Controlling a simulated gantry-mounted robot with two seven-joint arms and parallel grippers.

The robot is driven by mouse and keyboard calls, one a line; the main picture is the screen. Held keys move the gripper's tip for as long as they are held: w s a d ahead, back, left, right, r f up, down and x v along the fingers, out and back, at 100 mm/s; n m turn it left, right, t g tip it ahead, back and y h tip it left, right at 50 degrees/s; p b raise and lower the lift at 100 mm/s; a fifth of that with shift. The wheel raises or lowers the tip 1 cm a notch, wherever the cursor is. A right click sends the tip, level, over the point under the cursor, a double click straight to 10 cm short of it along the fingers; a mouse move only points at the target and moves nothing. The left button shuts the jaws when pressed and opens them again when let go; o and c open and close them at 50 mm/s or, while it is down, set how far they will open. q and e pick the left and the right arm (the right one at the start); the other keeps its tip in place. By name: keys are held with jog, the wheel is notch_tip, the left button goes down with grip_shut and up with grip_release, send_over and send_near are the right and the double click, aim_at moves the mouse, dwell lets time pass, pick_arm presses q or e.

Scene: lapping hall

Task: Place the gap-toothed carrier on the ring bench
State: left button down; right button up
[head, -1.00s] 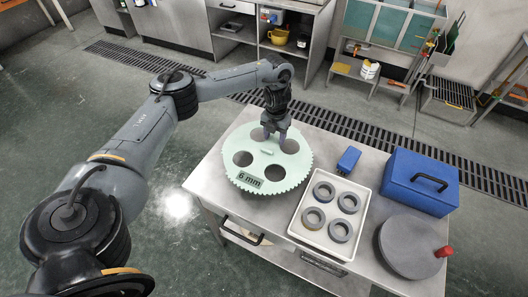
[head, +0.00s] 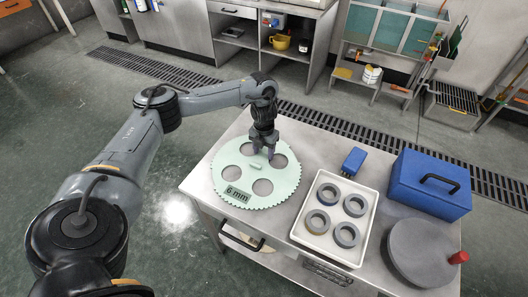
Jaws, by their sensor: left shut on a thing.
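The pale green toothed carrier disc (head: 234,172) has several round holes, a small raised bar at its middle and a "6 mm" label. It lies flat over the left part of the steel bench (head: 300,155). Whether it touches the top or hangs just above it, I cannot tell. My left gripper (head: 265,153) points down and is shut on the disc at its far side, beside a hole. A gap in the teeth cannot be made out. My right gripper is not in view.
A white tray (head: 318,239) with several grey rings stands right of the disc. A small blue block (head: 353,161), a blue case (head: 430,183) and a round grey plate (head: 417,250) with a red knob are also on the bench. A floor grating (head: 330,125) runs behind.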

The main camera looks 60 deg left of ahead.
pick_arm(q)
jog(key=shift+w+r, duration=0.1)
jog(key=shift+c, duration=2.1)
grip_release()
notch_tip(320, 180, up, 12)
jog(key=p, duration=0.8)
